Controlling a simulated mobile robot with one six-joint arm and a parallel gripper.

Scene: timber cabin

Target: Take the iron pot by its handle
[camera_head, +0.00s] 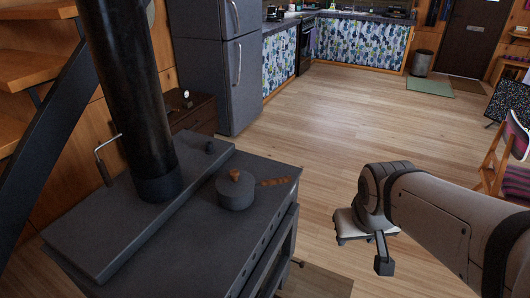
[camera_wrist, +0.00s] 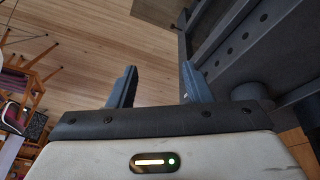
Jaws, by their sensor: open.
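The iron pot (camera_head: 235,193) is a small dark grey lidded pot with a brown knob on its lid. It stands upright on the flat top of the dark stove (camera_head: 190,248). Its brown handle (camera_head: 275,182) sticks out to the right, toward the stove's right edge. My gripper (camera_head: 382,255) is to the right of the stove, over the floor and clear of the pot and handle. In the wrist view its two fingers (camera_wrist: 157,88) are apart with nothing between them. The handle cannot be made out in the wrist view.
A thick black stovepipe (camera_head: 128,95) rises from the stove left of the pot. A metal handle (camera_head: 105,160) stands at the stove's left. Wooden floor (camera_head: 330,130) is open beyond and right of the stove. A chair (camera_head: 505,165) stands at far right.

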